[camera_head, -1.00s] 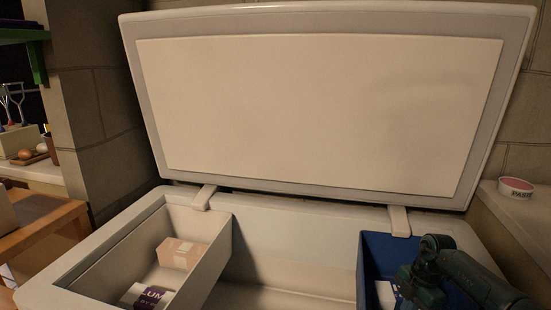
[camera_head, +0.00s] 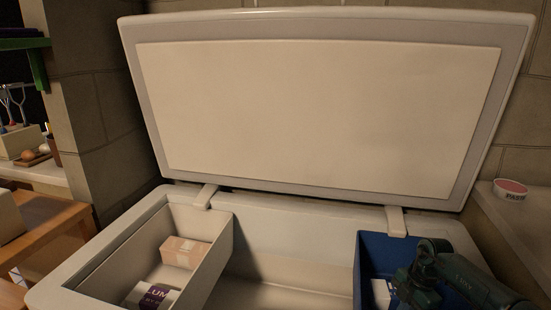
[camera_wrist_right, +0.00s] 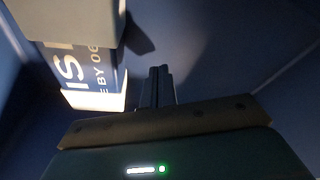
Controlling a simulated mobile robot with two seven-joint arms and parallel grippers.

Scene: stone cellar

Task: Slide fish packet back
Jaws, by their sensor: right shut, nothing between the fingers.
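The fish packet (camera_wrist_right: 82,75) shows in the right wrist view at the upper left, inside a blue bin (camera_wrist_right: 215,70). It is white with a dark band and pale letters reading "IS" and "E BY 06". A pale grey block-like shape covers its upper part. My right gripper (camera_wrist_right: 160,72) is shut and empty, to the right of the packet with a small gap visible. In the head view a white part of the packet (camera_head: 381,293) shows in the blue bin (camera_head: 372,244), left of my right arm. The right fingertips are hidden there. My left gripper is out of view.
The chest freezer's lid (camera_head: 320,105) stands open behind. A white bin (camera_head: 222,255) on the left holds a pinkish box (camera_head: 185,252) and a purple-and-white packet (camera_head: 152,297). The freezer floor between the bins is clear. A round tub (camera_head: 510,188) sits on the right ledge.

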